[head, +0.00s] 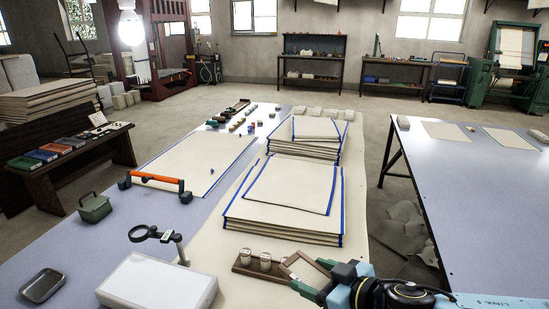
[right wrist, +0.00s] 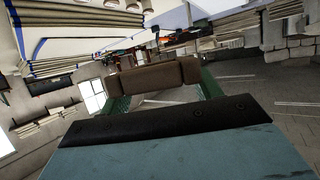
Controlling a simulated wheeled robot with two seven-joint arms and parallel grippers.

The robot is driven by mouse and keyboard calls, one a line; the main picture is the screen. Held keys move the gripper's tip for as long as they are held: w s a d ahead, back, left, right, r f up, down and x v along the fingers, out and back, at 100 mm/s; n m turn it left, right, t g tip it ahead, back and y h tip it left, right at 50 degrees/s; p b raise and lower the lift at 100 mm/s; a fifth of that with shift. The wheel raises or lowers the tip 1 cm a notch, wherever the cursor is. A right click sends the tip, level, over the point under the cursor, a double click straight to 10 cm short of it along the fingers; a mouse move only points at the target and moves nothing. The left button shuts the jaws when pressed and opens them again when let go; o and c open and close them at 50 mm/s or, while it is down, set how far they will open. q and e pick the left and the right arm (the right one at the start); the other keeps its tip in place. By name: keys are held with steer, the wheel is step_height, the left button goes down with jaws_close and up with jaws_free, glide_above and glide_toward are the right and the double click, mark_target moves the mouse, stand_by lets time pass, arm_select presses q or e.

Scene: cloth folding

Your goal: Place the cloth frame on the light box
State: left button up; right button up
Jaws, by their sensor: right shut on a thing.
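The cloth frame (head: 313,263) is a small square frame with brown wooden sides, at the bottom of the head view, right of centre. My right gripper (head: 315,279) is shut on it, with green fingers on the frame's near right side. In the right wrist view a brown side of the frame (right wrist: 155,78) lies between the green fingers. The light box (head: 155,284) is a low white box at the bottom left of the head view, left of the frame and apart from it. Its near part is cut off by the picture edge. My left gripper is not in view.
A wooden holder (head: 245,267) with white-topped jars stands between light box and frame. A magnifier (head: 143,233) on a stand rises behind the light box. Stacked cloth boards (head: 240,226) lie beyond. A metal tray (head: 42,286) and green box (head: 94,208) are at left.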

mark_target(326, 275)
steer(key=shift+w+d+r+m+t+h, duration=0.15)
steer(key=shift+d+r+m+t+h, duration=0.2)
steer(key=shift+r+m+t+h, duration=0.25)
steer(key=shift+w+d+r+m+t+h, duration=0.2)
steer(key=shift+d+r+m+t+h, duration=0.2)
steer(key=shift+d+r+m+h, duration=0.55)
steer(key=s+d+r+m+t+h, duration=0.1)
steer(key=s+d+m+h, duration=0.3)
steer(key=d, duration=0.5)
steer(key=shift+d+m+t+h, duration=0.35)
steer(key=shift+m+h, duration=0.5)
steer(key=shift+h, duration=0.3)
steer(key=shift+a+r, duration=0.1)
